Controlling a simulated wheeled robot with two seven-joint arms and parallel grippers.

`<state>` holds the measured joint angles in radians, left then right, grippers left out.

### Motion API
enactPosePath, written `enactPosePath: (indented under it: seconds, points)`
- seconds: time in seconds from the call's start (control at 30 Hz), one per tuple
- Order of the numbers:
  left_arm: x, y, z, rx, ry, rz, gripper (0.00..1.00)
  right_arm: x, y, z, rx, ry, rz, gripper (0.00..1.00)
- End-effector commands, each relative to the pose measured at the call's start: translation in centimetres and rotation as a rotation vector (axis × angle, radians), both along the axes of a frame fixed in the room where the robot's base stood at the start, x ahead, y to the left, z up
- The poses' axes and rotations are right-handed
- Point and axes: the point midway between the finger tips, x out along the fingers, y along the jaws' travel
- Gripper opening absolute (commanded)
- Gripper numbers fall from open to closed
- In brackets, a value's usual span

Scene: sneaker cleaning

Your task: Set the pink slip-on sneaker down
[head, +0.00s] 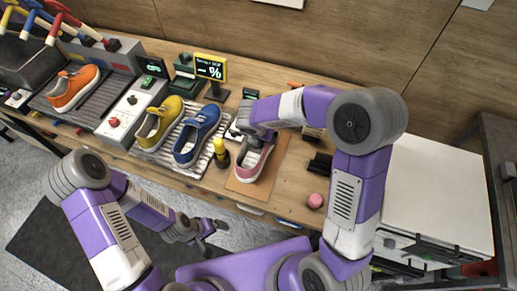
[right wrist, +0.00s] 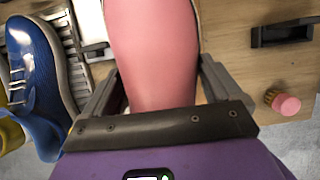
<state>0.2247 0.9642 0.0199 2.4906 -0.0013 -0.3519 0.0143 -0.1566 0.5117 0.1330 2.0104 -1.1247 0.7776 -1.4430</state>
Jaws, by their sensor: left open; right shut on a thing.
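In the right wrist view the pink sneaker (right wrist: 154,50) lies between the two dark fingers of the right gripper (right wrist: 156,88). I cannot tell whether its sole touches the mat. My left gripper (head: 205,228) is open and empty, in front of the table and away from the sneaker.
A blue sneaker (head: 196,137) and a yellow sneaker (head: 157,127) stand on a ribbed rack to the left. A black and yellow bottle (head: 221,153) stands close beside the mat. A pink-topped round item (head: 315,201) lies to the right. An orange sneaker (head: 74,87) is farther left.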

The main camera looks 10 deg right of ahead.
Motion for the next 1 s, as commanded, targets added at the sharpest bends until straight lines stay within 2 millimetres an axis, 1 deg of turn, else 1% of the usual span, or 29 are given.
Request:
enactPosePath:
  seconds: [0.03,0.1,0.2,0.43,0.6,0.67,0.87,0.97,1.0]
  points:
    - [0.0,0.0,-0.6,0.000,0.001,0.000,1.00,-0.1,0.0,-1.4,-0.002,0.005,0.005,0.43]
    - [0.0,0.0,-1.1,0.000,0.001,0.000,1.00,-0.1,0.0,-2.9,-0.002,0.005,0.005,0.43]
    - [0.0,0.0,-1.5,0.000,0.001,0.001,1.00,-0.1,0.0,-4.5,-0.002,0.005,0.003,0.43]
    - [0.0,0.0,-2.0,0.000,0.001,0.000,1.00,-0.1,0.0,-6.2,-0.001,0.003,-0.001,0.43]
    - [0.0,0.0,-2.9,0.000,0.000,0.000,1.00,-0.1,0.0,-8.7,-0.001,0.004,0.000,0.43]
    - [0.0,0.0,-3.0,0.000,0.000,0.000,1.00,0.0,0.0,-9.1,-0.001,0.003,-0.002,0.43]
    - [0.0,0.0,-2.8,0.000,0.000,0.000,1.00,0.0,0.0,-8.9,0.000,0.001,-0.003,0.43]
    - [0.0,0.0,-3.1,0.000,0.000,0.000,1.00,0.0,0.0,-9.2,0.000,0.001,-0.003,0.43]
    - [0.0,0.0,-3.0,0.000,0.000,0.000,1.00,0.0,0.0,-9.1,-0.001,0.003,-0.003,0.98]
